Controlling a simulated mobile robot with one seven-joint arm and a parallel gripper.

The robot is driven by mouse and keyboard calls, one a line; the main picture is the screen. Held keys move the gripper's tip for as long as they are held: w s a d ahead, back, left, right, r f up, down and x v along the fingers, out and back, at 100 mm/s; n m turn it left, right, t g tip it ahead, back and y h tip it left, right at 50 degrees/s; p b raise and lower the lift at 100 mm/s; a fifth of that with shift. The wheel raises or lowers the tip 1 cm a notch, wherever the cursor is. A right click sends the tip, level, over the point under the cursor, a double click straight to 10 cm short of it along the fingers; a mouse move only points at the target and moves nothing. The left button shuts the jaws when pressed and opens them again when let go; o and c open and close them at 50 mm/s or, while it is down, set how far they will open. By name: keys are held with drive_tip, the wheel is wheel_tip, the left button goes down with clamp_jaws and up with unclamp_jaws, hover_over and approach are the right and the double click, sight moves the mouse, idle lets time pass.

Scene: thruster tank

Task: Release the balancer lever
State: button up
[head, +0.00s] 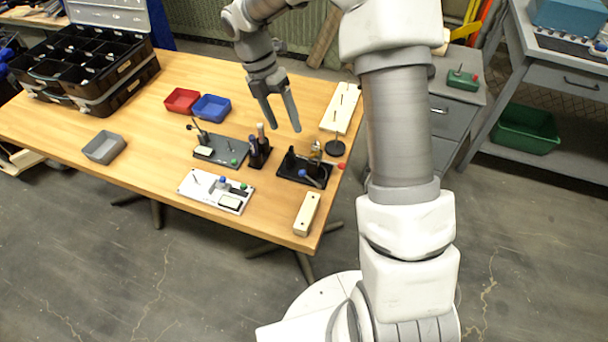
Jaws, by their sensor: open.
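My gripper (283,124) is open and empty, pointing down over the table. In the head view its fingertips show just above the black fixture and the dark tool holder, apart from both as far as I can tell. The black fixture (318,183) has dark upright blocks and a short lever with a blue knob (304,173). A dark grey plate (213,158) carries a slim upright rod and a green knob. A white plate (190,188) carries blue and green knobs. Which of these holds the balancer lever is too small to tell.
The wooden table (150,160) also holds a tool holder (259,155), red bin (182,100), blue bin (211,107), grey bin (104,147), cream peg board (338,108) and cream block (306,214). A black organizer (85,80) stands at left.

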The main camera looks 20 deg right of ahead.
sight(302, 173)
drive_tip(key=b+x, duration=0.2)
drive_tip(key=x, duration=1.5)
drive_tip(key=shift+w+f, duration=0.1)
clamp_jaws()
drive_tip(key=shift+a+f, duration=0.1)
drive_tip(key=shift+f, duration=0.05)
idle(0.6)
